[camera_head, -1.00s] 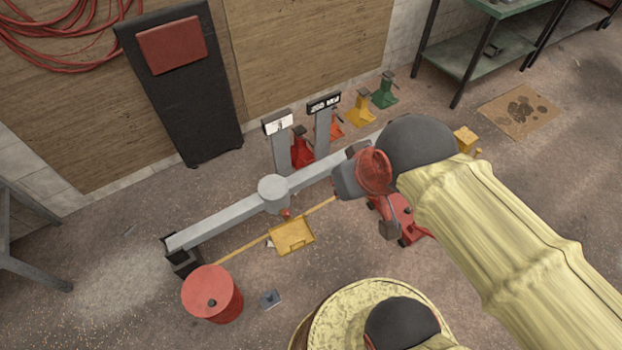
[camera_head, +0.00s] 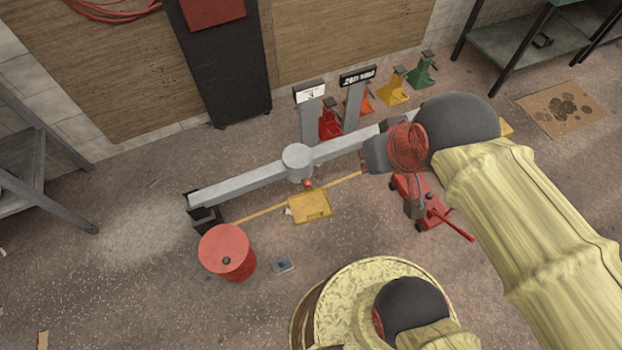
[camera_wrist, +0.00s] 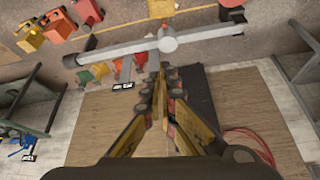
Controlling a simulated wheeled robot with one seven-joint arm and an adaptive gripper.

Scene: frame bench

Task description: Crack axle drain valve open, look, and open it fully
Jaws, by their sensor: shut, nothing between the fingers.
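The axle (camera_head: 240,185) is a long grey beam with a round hub (camera_head: 298,158) at its middle. A small orange-red fitting (camera_head: 308,183), which looks like the drain valve, sits on the hub's near side; its open or shut state is too small to tell. A yellow tray (camera_head: 310,206) lies on the floor below it. In the wrist view, my gripper (camera_wrist: 165,72) is shut and empty, with its fingertips pointing toward the axle hub (camera_wrist: 167,42) and apart from it. In the head view my arm hides the right part of the axle.
A red drum (camera_head: 228,250) stands near the axle's left end. A red floor jack (camera_head: 425,200) stands below my arm. Two grey posts with labels (camera_head: 357,76) and several coloured stands (camera_head: 392,88) are behind the axle.

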